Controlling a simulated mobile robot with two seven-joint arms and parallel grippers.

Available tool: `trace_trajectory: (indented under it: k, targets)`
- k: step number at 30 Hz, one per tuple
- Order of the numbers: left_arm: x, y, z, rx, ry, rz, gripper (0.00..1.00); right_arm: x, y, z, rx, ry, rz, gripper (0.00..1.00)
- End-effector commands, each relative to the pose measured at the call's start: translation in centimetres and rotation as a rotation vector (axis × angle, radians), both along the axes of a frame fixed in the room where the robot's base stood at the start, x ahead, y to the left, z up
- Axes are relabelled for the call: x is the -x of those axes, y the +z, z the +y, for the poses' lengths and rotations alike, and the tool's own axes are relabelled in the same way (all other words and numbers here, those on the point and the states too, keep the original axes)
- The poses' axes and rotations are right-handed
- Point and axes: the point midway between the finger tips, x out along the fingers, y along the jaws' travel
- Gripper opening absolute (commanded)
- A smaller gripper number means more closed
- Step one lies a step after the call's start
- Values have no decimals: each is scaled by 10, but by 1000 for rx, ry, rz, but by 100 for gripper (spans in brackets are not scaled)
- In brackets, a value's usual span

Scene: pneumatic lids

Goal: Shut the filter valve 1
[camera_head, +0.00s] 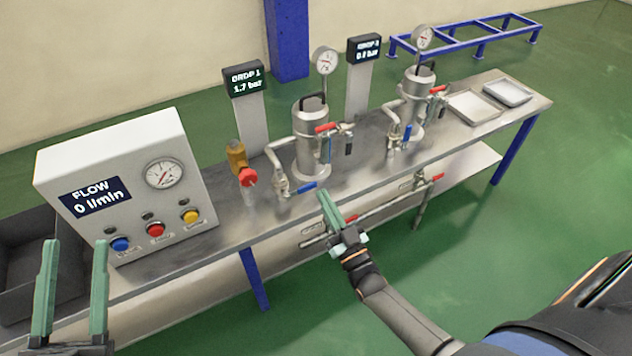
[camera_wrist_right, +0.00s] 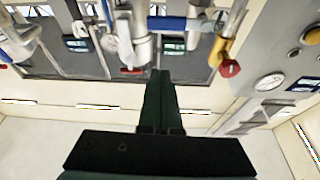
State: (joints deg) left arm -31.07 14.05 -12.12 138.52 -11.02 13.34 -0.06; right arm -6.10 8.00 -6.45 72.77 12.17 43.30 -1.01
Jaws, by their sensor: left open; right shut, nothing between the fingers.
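I cannot tell which lever is filter valve 1. My right gripper (camera_head: 323,196) is shut and empty, its tips just right of the blue lever in the picture; contact is unclear. My left gripper (camera_head: 75,243) is open and empty, at the lower left.
A control box (camera_head: 120,190) with a FLOW display and coloured buttons stands left. A red knob (camera_head: 248,177) on a yellow fitting is between it and the filter. A second filter (camera_head: 415,100) and trays (camera_head: 508,91) stand right. A low pipe with a red lever (camera_head: 335,219) runs below the bench edge.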

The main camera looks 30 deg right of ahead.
Motion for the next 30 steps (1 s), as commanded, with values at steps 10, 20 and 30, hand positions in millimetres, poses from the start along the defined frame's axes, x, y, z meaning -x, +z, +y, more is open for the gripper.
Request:
trace_trajectory:
  k: [10, 20, 30]
  targets:
    - [-9, -19, 2, 1, 14, 87, 50, 37, -12, -2, 0, 0, -1, 0]
    - [-9, -19, 2, 2, 14, 89, 50, 37, -13, -2, 0, 0, -1, 0]
    - [-8, -18, 2, 0, 14, 86, 50, 38, -4, 5, 12, 20, -7, 0]
